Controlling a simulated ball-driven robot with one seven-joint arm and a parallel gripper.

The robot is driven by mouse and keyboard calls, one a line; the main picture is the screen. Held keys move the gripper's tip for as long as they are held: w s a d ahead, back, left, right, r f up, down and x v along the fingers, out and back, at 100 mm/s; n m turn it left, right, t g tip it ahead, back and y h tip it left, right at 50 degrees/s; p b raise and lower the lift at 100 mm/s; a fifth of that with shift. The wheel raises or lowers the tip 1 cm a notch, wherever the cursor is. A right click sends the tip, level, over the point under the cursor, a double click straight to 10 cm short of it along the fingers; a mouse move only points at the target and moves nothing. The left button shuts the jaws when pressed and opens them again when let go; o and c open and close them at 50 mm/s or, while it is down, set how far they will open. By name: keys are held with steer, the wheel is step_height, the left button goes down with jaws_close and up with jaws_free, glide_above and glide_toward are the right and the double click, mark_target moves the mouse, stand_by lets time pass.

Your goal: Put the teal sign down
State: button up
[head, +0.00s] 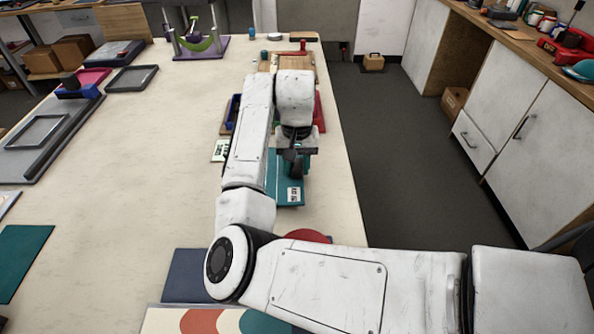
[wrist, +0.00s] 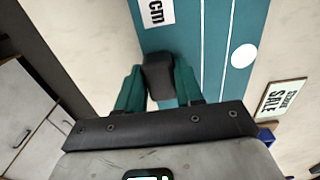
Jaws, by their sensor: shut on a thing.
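The teal sign (head: 284,188) is a flat teal panel with a white label, near the right side of the table in the head view. In the wrist view the teal sign (wrist: 215,60) shows white lines, a white round spot and a label reading "cm". My gripper (head: 297,168) is over it. In the wrist view my gripper (wrist: 158,85) is shut on a dark block that overlaps the sign's near edge and looks like its grip. My arm hides part of the sign in the head view. I cannot tell whether the sign touches the table.
A small sale sign (wrist: 281,99) lies beside the teal sign. Blue and red items are partly hidden behind my arm. Another teal sheet (head: 22,258) lies far left.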

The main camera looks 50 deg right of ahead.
steer(key=shift+f, duration=1.2)
steer(key=o, duration=1.1)
steer(key=shift+f, duration=0.1)
step_height(320, 180, up, 12)
steer(key=shift+r, duration=0.15)
